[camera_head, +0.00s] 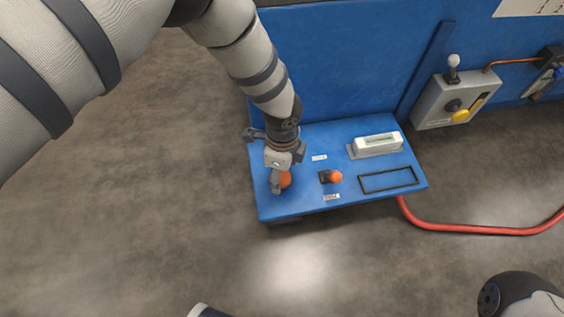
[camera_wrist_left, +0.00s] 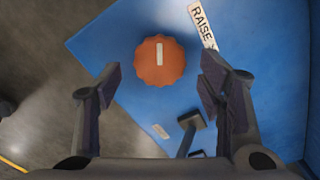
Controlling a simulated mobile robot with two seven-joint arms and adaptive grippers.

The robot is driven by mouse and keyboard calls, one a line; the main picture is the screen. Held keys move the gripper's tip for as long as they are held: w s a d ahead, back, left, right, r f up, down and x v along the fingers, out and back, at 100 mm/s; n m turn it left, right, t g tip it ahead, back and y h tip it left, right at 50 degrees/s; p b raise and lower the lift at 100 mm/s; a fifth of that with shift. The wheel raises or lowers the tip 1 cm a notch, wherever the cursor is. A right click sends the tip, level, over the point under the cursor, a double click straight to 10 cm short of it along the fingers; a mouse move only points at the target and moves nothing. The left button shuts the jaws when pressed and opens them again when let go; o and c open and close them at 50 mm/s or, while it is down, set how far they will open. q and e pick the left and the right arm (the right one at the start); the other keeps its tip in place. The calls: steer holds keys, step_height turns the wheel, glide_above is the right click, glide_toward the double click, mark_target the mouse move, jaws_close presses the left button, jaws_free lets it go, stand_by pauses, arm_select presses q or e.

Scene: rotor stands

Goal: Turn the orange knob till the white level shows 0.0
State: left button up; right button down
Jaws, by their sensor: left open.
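The orange knob (camera_head: 286,180) sits near the left end of the blue bench top, partly hidden by my left gripper (camera_head: 279,176). In the left wrist view the knob (camera_wrist_left: 160,62) has a scalloped rim and a white pointer line that looks nearly upright. My left gripper (camera_wrist_left: 160,80) is open, one finger to each side of the knob in that view; I see no contact. The white level (camera_head: 377,142) lies on a grey plate at the right back of the bench; its reading is too small to read. My right gripper is not in view.
An orange-tipped dark lever (camera_head: 334,176) stands right of the knob. A black rectangular frame (camera_head: 390,180) is at the bench's front right. A RAISE label (camera_wrist_left: 203,27) lies beside the knob. A grey switch box (camera_head: 450,101) and red hose (camera_head: 470,229) are at right.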

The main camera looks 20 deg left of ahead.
mark_target(282, 177)
arm_select(q)
step_height(282, 177, up, 11)
steer(key=shift+f, duration=0.2)
